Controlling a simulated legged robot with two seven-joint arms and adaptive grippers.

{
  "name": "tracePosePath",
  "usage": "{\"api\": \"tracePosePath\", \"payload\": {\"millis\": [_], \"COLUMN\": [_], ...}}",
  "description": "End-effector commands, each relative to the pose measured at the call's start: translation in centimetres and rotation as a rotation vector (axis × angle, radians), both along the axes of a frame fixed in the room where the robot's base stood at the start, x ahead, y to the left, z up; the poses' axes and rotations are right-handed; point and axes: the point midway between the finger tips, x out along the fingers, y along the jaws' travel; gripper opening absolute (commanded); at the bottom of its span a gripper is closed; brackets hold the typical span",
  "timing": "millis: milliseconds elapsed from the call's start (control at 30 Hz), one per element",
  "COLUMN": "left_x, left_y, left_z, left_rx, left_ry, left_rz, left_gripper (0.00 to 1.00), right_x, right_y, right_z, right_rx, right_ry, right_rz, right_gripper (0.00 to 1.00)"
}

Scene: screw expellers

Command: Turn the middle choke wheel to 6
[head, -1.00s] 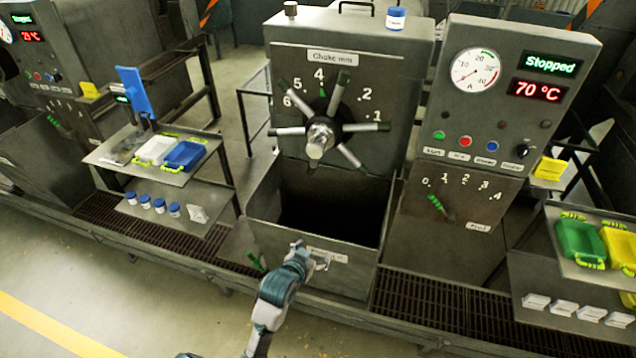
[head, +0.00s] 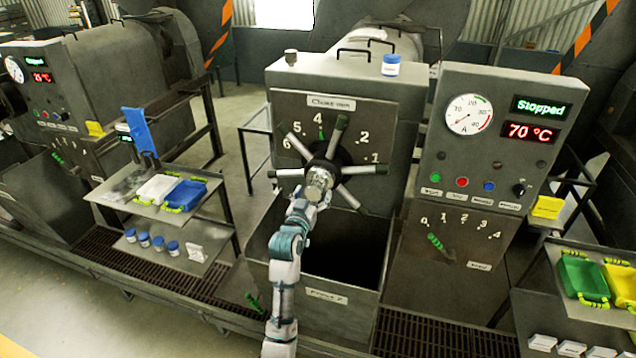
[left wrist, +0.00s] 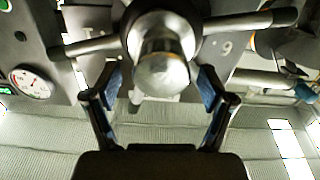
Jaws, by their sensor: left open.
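The middle choke wheel (head: 345,190) is on the central panel under the "Choke mm" label (head: 331,103). It has a round metal hub (head: 319,178) and several spokes with dark grips. A green pointer (head: 321,136) stands just below the 4 on the scale; the 6 (head: 287,144) is at the left. My left gripper (head: 312,196) is at the front of the hub. In the left wrist view my left gripper (left wrist: 160,100) is open, its fingers on either side of the rounded hub end (left wrist: 163,72); contact cannot be told. My right gripper is not in view.
An open chute (head: 335,297) lies below the wheel. A control panel (head: 490,150) reading "Stopped" and 70 °C stands at the right. A shelf with trays (head: 160,215) is at the left. A blue-lidded jar (head: 391,65) sits on top of the machine.

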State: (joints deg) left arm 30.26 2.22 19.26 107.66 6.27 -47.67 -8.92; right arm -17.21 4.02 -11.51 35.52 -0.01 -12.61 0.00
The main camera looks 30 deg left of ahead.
Motion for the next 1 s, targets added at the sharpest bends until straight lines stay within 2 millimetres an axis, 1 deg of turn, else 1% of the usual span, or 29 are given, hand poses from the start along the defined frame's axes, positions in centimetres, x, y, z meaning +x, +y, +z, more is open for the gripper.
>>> {"api": "tracePosePath", "payload": {"millis": [33,100,200,300,433,667,767,800,867,900,967,1000], "left_x": [1.0,2.3,3.6,4.4,4.9,4.9,4.9,4.9,4.9,5.0,5.0,5.0], "left_y": [0.3,0.6,1.0,1.2,1.3,1.3,1.3,1.3,1.3,1.3,1.3,1.3], "left_z": [0.2,0.1,0.0,0.0,0.0,-0.1,-0.1,-0.1,-0.1,-0.1,-0.1,-0.1], "left_rx": [-0.001,-0.002,-0.002,0.0,0.0,0.0,0.0,0.0,0.0,0.0,0.0,0.0], "left_ry": [0.002,0.001,0.001,0.001,0.001,0.0,0.001,0.001,0.001,0.001,0.0,0.0], "left_rz": [0.0,0.0,0.0,0.001,0.001,0.0,0.0,0.0,0.001,0.001,0.0,0.0], "left_gripper": [0.82,0.82,0.82,0.82,0.82,0.82,0.6,0.5,0.35,0.25,0.1,0.0], "right_x": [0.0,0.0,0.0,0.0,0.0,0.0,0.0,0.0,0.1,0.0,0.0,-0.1], "right_y": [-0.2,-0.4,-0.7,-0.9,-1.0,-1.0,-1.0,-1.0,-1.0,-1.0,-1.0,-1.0], "right_z": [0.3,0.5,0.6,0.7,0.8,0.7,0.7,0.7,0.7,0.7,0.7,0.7], "right_rx": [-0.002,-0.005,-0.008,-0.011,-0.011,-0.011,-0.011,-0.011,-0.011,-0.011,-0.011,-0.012], "right_ry": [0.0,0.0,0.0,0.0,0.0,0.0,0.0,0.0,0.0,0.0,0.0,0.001], "right_rz": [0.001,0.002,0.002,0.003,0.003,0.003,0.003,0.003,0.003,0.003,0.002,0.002], "right_gripper": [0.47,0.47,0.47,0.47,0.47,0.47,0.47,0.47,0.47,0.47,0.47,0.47]}}
